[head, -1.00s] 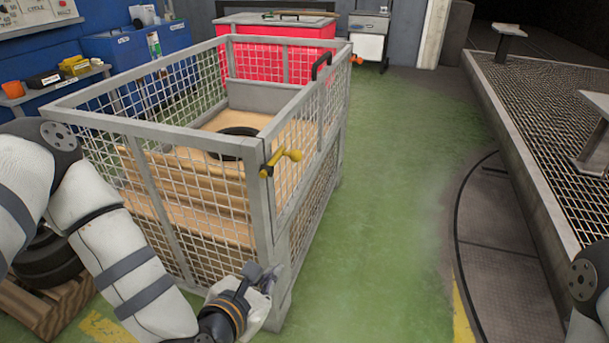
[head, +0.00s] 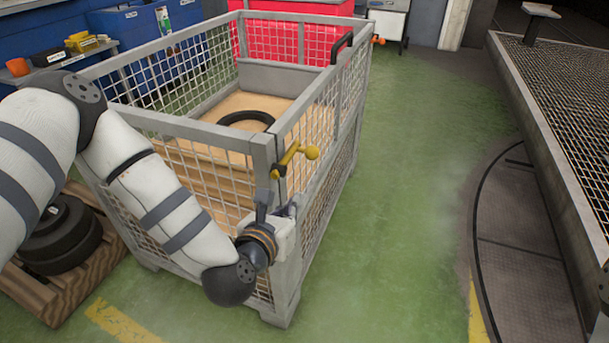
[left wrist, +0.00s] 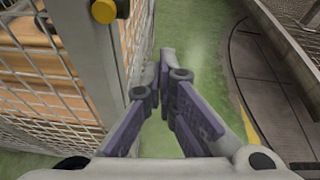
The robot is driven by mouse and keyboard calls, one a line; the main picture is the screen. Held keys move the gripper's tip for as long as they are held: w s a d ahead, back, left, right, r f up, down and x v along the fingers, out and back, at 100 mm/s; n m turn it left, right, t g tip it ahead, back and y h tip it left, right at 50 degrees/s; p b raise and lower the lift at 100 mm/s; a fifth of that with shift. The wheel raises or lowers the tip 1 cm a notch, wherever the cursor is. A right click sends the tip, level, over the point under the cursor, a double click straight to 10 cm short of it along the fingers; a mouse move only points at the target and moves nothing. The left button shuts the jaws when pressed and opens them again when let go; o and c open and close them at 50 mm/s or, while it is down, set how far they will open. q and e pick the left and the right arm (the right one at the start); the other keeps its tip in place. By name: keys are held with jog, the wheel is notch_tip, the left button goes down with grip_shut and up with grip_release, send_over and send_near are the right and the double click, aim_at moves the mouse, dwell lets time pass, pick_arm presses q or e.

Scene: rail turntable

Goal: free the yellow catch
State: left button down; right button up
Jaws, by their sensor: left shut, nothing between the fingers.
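The yellow catch (head: 290,158) is a lever with a round knob, on the near corner post of the wire-mesh crate (head: 263,160). Its knob points to the right in the head view. In the left wrist view, a round yellow end of the catch (left wrist: 103,11) shows at the top left. My left gripper (head: 291,207) is just below the catch, beside the crate's corner, apart from the catch. In the left wrist view its purple-padded fingers (left wrist: 168,80) are shut and empty. My right gripper is out of view.
A black tyre (head: 246,121) lies inside the crate on cardboard. A black handle (head: 342,46) stands on the crate's right side.

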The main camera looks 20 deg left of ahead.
pick_arm(q)
jog(key=w+r, duration=0.1)
jog(key=w, duration=0.7)
jog(key=shift+w+a+p, duration=0.15)
jog(key=shift+a+p, duration=0.05)
jog(key=shift+p, duration=0.1)
